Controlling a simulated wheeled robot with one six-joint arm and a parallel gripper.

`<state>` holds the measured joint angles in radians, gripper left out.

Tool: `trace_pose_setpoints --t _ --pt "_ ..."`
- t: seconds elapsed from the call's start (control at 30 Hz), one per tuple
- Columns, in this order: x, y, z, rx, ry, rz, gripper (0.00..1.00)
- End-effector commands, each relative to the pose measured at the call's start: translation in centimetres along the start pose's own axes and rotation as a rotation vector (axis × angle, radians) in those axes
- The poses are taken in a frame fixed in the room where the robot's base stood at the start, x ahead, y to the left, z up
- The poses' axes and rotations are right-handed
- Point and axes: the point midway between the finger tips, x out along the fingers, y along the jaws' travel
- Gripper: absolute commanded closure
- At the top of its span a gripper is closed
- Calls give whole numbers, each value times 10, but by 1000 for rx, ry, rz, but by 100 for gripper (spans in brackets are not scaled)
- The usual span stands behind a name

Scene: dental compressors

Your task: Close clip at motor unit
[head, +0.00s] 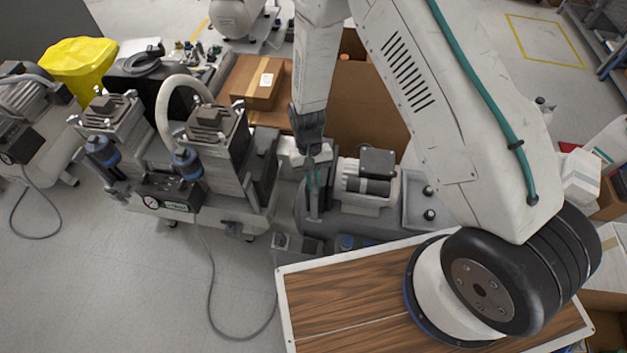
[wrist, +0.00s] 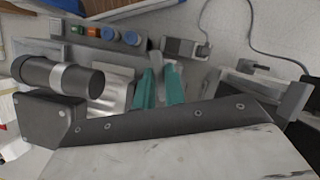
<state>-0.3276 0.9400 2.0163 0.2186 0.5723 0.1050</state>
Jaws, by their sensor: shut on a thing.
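The motor unit (head: 368,186), a pale motor with a dark box on top, sits on a grey base. In the wrist view the motor unit (wrist: 62,75) is a dark cylinder with a silver band, left of the fingers. My gripper (head: 313,185) points down just left of the motor unit. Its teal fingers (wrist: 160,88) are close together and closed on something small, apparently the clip. The clip is mostly hidden between the fingers, and I cannot make out its shape or whether it is fastened.
Compressors with a white hose (head: 172,95) and a gauge (head: 152,202) stand on the left. Cardboard boxes (head: 256,82) are behind. Floor at the lower left is open, with a cable across it.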

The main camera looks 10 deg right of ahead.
Motion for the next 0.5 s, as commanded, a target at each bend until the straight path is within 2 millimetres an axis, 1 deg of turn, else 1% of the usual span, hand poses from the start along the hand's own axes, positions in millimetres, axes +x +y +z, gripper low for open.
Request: trace_pose_setpoints --t 0.2,0.5 --pt "0 2 0 168 1 -70 100" --pt "0 2 0 323 2 -135 100"
